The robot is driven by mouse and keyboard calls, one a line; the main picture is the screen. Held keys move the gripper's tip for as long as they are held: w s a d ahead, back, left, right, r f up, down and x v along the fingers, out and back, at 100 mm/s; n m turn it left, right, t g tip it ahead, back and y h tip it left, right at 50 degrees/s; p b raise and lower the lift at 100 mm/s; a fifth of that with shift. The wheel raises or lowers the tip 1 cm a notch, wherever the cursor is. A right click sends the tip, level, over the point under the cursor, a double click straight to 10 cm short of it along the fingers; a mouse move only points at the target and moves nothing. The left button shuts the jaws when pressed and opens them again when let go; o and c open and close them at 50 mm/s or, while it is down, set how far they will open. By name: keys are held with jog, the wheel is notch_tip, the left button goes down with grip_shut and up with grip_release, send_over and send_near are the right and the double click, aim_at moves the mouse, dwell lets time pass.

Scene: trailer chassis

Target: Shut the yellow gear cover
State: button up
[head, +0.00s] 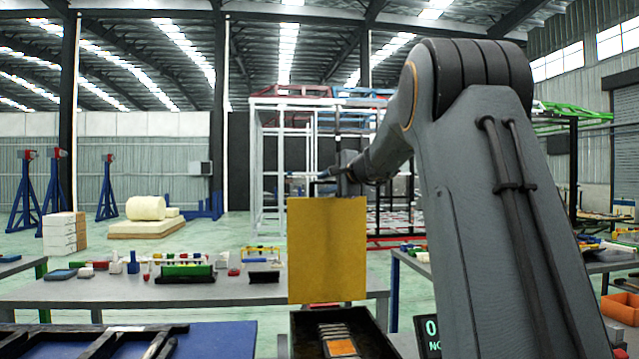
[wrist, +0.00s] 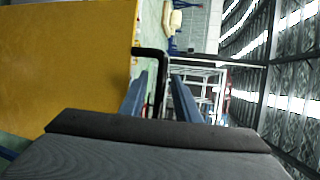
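The yellow gear cover (head: 327,250) stands upright, raised open above a dark open box (head: 305,335) that holds an orange-topped part (head: 340,347). The cover also fills the left of the wrist view (wrist: 65,65). A black bent handle (wrist: 150,51) extends from the cover's edge. My gripper (head: 325,180) is at the cover's top edge in the head view, partly hidden there. In the wrist view its two blue fingers (wrist: 160,88) are apart, with the handle's bar between them and narrow gaps at its sides. Contact cannot be told.
A grey table (head: 225,290) with several small coloured parts stands behind the cover. A blue surface with a dark frame (head: 95,340) lies at the front left. A dark display (head: 430,335) is right of the box. Open floor lies farther back.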

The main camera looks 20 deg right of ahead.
jog(key=shift+p+x, duration=0.45)
jog(key=shift+x, duration=1.15)
grip_shut()
